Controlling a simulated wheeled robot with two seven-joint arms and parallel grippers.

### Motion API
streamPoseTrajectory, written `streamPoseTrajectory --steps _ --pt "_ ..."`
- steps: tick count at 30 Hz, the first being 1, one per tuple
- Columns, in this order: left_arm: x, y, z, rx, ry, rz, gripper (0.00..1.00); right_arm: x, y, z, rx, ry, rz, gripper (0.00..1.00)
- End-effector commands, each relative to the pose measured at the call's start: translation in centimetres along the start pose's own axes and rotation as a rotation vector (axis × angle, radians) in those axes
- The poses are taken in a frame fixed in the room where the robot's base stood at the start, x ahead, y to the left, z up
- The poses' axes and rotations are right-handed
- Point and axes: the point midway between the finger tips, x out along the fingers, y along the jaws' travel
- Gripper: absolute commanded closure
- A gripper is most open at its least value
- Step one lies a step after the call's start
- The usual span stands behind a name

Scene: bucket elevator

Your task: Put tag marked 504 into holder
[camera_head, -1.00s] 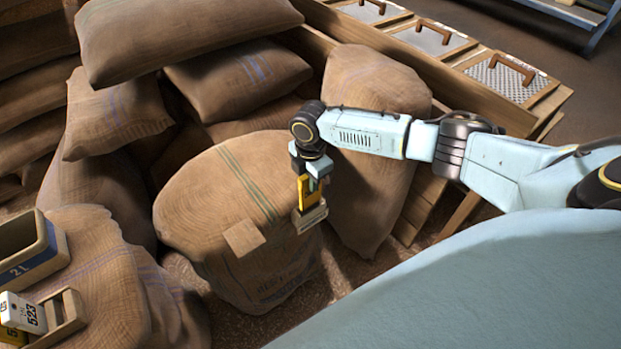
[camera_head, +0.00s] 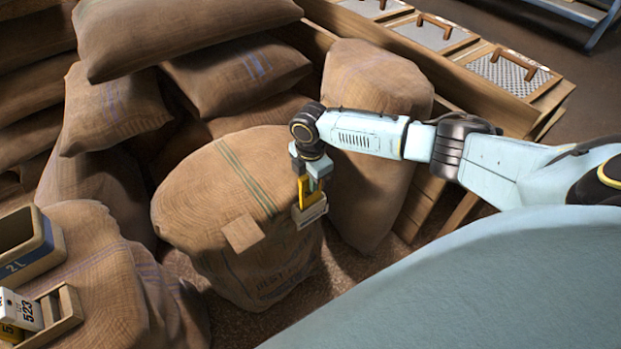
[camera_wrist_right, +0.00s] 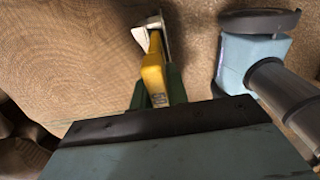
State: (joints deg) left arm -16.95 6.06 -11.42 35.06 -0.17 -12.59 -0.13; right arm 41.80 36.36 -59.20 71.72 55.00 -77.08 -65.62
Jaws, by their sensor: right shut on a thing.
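My right gripper (camera_head: 308,177) points down over the right front edge of the big round sack. It is shut on a yellow tag (camera_head: 304,192), whose marking I cannot read. The tag also shows in the right wrist view (camera_wrist_right: 154,78), between the green fingers. The tag's lower end is at a small pale wooden holder (camera_head: 311,211) at the sack's edge; how deep it sits inside I cannot tell. A pale edge of the holder shows at the tag's far end in the wrist view (camera_wrist_right: 150,27). My left gripper is not in view.
A wooden rack (camera_head: 62,312) at the lower left holds a white tag marked 523 (camera_head: 22,309) and a yellow one. A blue-banded box (camera_head: 38,250) stands behind it. Stacked sacks fill the back left.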

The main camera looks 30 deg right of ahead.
Motion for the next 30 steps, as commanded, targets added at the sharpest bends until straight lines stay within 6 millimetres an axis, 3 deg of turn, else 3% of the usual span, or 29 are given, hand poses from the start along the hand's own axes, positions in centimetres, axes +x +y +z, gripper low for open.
streamPoseTrajectory --steps 30 --pt "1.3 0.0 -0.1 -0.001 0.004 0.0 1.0 2.2 0.0 0.0 0.0 0.0 -0.001 1.0"
